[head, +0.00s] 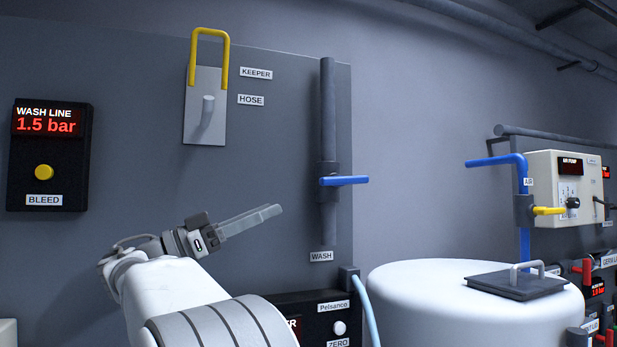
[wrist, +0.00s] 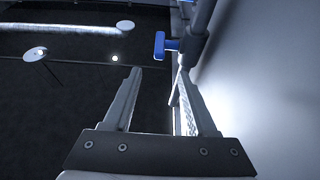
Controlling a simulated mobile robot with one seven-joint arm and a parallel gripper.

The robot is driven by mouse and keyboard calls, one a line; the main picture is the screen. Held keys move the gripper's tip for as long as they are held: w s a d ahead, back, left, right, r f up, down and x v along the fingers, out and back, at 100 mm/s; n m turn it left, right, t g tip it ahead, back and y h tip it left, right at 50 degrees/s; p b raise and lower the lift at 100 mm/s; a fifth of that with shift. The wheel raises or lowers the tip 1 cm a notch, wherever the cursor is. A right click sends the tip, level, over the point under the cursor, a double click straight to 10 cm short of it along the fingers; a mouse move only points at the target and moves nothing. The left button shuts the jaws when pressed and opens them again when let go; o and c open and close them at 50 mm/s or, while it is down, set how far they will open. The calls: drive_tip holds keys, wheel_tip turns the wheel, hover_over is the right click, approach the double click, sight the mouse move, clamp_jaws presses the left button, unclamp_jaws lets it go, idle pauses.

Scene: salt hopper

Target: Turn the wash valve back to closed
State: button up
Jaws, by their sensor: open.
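The wash valve has a blue lever handle (head: 345,181) on a dark vertical pipe (head: 328,110), above the WASH label (head: 321,256). The handle lies level, crosswise to the pipe, and sticks out to the right. My gripper (head: 277,211) is left of the pipe and slightly lower than the handle, pointing right, apart from it. In the wrist view my gripper (wrist: 158,72) is open and empty. There the blue handle (wrist: 159,45) shows just beyond the fingertips, in line with the gap between them.
The WASH LINE display (head: 46,122) reads 1.5 bar, with a yellow BLEED button (head: 44,172). A yellow keeper (head: 210,50) sits above a hose peg (head: 207,112). A white tank (head: 430,300) with a dark lid (head: 517,285) stands at lower right.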

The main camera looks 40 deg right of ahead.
sight(344, 177)
drive_tip(key=p+x, duration=0.4)
drive_tip(key=x, duration=1.3)
drive_tip(key=shift+d, duration=0.2)
clamp_jaws()
